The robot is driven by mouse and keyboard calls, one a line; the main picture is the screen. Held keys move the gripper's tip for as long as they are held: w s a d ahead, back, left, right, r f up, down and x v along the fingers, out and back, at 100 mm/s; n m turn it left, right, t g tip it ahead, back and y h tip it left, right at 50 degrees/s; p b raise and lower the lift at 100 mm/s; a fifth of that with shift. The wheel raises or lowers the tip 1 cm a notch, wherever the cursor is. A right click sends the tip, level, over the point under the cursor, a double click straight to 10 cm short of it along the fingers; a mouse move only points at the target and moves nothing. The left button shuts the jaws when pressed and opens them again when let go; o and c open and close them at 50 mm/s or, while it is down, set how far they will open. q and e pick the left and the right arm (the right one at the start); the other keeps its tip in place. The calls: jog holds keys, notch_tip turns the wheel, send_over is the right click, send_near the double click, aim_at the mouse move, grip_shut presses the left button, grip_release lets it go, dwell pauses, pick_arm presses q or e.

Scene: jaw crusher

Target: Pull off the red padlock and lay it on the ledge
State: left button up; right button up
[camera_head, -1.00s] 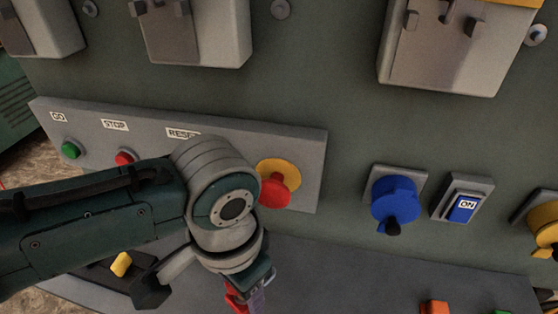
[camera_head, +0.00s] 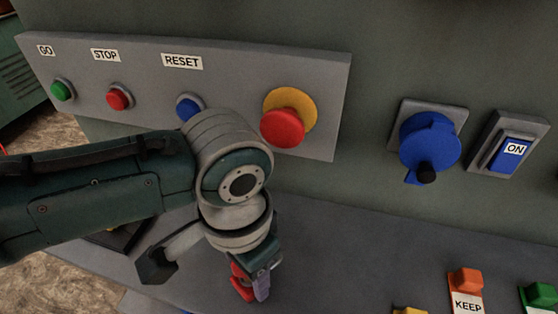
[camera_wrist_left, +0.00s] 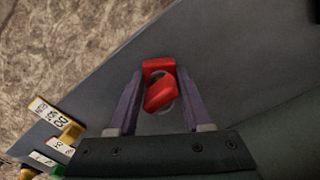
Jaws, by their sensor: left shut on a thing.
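The red padlock (camera_head: 240,284) is held between the fingers of my left gripper (camera_head: 252,282), low in the head view. In the left wrist view the padlock (camera_wrist_left: 158,90) sits between the two purple-grey fingertips, with part of a grey ring showing beside it. My left gripper (camera_wrist_left: 156,104) is shut on it. The grey ledge (camera_head: 345,250) lies below and behind the gripper, and the ledge also shows in the left wrist view (camera_wrist_left: 215,45). I cannot tell whether the padlock touches the ledge. My right gripper is not in view.
A panel (camera_head: 225,85) above the ledge has green, red and blue buttons and a red emergency knob (camera_head: 283,127). An orange KEEP-tagged piece (camera_head: 466,282) and a green one (camera_head: 540,296) stand at the right.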

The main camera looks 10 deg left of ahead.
pick_arm(q)
jog(key=shift+f+b, duration=0.3)
jog(key=shift+f, duration=0.25)
dwell(0.4)
jog(key=o, duration=1.1)
jog(key=shift+o, duration=0.2)
notch_tip(320, 180, up, 10)
jog(key=p, duration=0.4)
jog(key=shift+f, duration=0.2)
jog(key=s+d+r+n+t+h+p, duration=0.1)
jog(key=s+d+r+t+h+p, duration=0.15)
jog(key=s+r+p, duration=0.55)
jog(key=s+a+r+n+t+y+p, duration=0.1)
jog(key=s+a+r+n+y+p, duration=0.2)
jog(key=a+r, duration=0.7)
notch_tip(320, 180, up, 37)
jog(key=a+p, duration=0.1)
jog(key=p, duration=3.7)
jog(key=shift+s+a+h+p, duration=0.25)
jog(key=shift+s+h+p, duration=0.1)
jog(key=shift+s, duration=0.1)
